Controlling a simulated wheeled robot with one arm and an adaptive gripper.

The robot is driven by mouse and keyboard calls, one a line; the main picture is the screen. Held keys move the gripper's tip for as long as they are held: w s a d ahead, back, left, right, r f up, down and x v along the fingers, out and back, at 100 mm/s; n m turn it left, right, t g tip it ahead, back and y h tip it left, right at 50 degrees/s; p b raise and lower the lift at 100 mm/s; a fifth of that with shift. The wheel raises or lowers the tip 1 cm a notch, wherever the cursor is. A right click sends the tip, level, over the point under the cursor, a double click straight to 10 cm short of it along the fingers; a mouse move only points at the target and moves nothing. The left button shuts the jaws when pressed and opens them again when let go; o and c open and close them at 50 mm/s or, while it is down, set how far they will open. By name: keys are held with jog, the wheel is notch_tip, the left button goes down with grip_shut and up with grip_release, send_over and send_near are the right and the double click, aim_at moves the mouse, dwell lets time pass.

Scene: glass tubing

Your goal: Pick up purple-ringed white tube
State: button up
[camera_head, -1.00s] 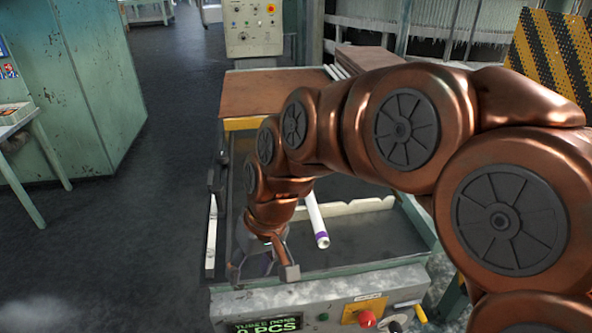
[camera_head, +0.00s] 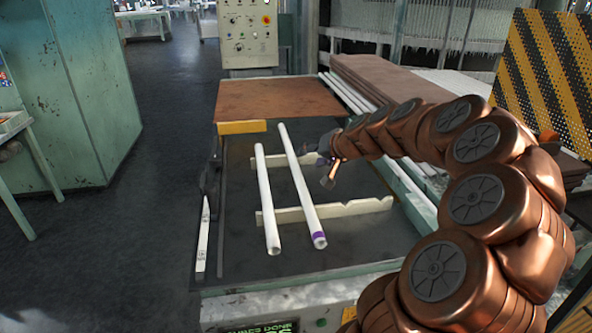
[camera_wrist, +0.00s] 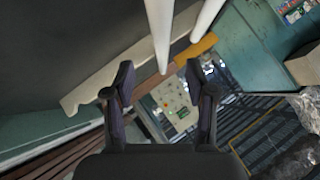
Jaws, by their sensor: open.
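The purple-ringed white tube (camera_head: 301,187) lies across two pale notched supports in the head view, its purple band at the near end. A plain white tube (camera_head: 266,200) lies to its left. My gripper (camera_head: 329,168) is right of the ringed tube, near its middle length; the head view does not show whether they touch. In the wrist view my gripper (camera_wrist: 160,78) is open, with nothing held between its fingers. Two white tubes show beyond the fingertips there; no purple band is visible, so I cannot tell which is which.
The near support (camera_head: 345,209) has free notches right of the ringed tube. A brown board (camera_head: 280,98) and a yellow block (camera_head: 242,127) lie at the far end. More white tubes and stacked brown boards (camera_head: 385,78) are at the right.

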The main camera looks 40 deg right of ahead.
aim_at(297, 163)
jog(key=shift+p+x, duration=0.85)
jog(key=shift+x, duration=2.75)
jog(key=shift+a, duration=0.2)
grip_shut()
